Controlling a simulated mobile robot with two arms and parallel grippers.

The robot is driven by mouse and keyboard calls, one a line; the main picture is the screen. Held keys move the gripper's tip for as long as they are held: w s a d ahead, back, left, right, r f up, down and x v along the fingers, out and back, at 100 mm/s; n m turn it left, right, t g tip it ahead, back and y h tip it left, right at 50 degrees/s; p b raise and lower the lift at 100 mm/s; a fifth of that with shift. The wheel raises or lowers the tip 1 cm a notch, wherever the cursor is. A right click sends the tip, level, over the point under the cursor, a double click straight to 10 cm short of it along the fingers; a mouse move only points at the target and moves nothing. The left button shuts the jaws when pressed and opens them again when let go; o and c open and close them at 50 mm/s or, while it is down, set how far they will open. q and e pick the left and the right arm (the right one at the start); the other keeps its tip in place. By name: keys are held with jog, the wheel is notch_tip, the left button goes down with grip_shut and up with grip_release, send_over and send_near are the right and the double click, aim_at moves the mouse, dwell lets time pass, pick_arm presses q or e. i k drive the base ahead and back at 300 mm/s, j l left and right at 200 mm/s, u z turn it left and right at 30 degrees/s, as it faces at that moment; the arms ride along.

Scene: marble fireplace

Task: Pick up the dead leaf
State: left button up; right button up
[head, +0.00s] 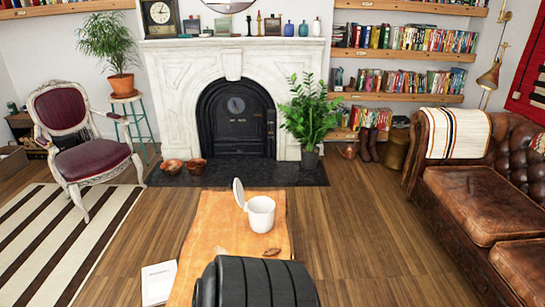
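The dead leaf (272,252) is a small brown shape lying on the orange-brown tabletop (215,232). It is close to the table's right edge. A white pot (262,214) with its round lid (239,194) raised stands just behind the leaf, apart from it. The pot's inside is mostly hidden. Neither of my grippers is in view.
A dark ribbed part, probably mine, covers the table's near end. A white book (158,283) lies left of the table. A leather sofa (470,200) is at the right, a red armchair (92,158) at the left. Wooden floor (345,235) is clear between table and sofa.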

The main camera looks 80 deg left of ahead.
aim_at(270, 251)
jog(key=i+u, duration=0.2)
jog(key=u, duration=0.25)
jog(key=i+u, duration=0.25)
jog(key=u, duration=0.2)
jog(key=i+l+u, duration=0.1)
jog(key=u, duration=0.3)
jog(key=i+l+u, duration=0.2)
jog(key=u, duration=0.25)
jog(key=i+l, duration=0.05)
jog(key=i, duration=0.05)
